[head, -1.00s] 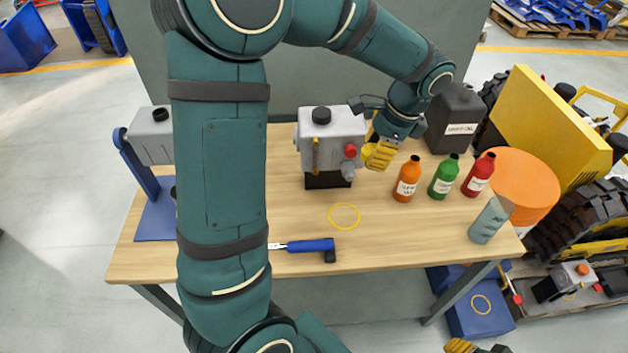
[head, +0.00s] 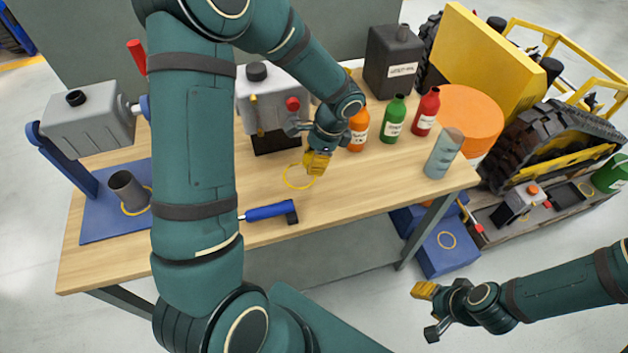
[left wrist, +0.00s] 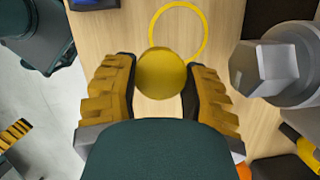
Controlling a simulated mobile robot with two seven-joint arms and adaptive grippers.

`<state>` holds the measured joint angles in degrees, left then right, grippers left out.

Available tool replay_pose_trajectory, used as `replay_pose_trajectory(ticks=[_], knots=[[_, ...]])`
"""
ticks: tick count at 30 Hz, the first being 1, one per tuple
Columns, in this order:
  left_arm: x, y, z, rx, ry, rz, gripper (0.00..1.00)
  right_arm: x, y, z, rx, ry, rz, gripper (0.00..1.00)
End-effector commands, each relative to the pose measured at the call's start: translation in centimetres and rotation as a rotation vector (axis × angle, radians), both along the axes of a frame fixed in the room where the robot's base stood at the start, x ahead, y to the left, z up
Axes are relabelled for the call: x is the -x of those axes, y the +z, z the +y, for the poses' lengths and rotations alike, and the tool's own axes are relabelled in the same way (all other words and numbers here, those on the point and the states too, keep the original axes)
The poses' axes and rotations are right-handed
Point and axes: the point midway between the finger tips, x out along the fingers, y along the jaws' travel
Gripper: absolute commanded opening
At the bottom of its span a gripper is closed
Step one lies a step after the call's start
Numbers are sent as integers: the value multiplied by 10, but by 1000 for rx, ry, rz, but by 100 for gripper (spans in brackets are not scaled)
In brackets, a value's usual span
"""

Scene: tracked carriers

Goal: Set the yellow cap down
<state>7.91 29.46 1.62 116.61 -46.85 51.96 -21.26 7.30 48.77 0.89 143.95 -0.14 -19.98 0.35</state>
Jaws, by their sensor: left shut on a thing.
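The round yellow cap (left wrist: 161,74) shows in the left wrist view between the yellow ribbed fingers of my left gripper (left wrist: 160,85), which is shut on it. In the head view my left gripper (head: 317,163) points down over the wooden table, beside a thin yellow ring (head: 299,177) marked on the tabletop. The cap cannot be made out there behind the fingers. In the left wrist view the ring (left wrist: 153,30) lies beyond the cap, partly covered by it. My right gripper (head: 428,308) is off the table at the lower right; its finger gap is not clear.
A grey machine (head: 272,97) with a red knob stands behind the ring. Orange (head: 358,130), green (head: 393,120) and red (head: 427,112) bottles stand to the right. A blue-handled tool (head: 270,212) lies near the front edge. The tabletop (head: 370,185) right of the ring is clear.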

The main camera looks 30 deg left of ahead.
Motion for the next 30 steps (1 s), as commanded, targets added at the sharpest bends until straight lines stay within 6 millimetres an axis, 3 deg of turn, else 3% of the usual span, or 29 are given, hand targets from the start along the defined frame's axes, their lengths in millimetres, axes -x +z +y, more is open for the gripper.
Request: replay_pose_trajectory(ticks=[3,12,19,30], knots=[[0,-26,0,1,0,2,16,0,-7,0,0,1,0,47],[0,-47,0,-1,1,0,16,-1,-11,0,0,0,-2,47],[0,-80,0,-1,2,3,16,-3,-20,0,1,0,-6,47],[0,-85,0,-1,1,-1,16,-3,-21,0,1,-1,-7,47]])
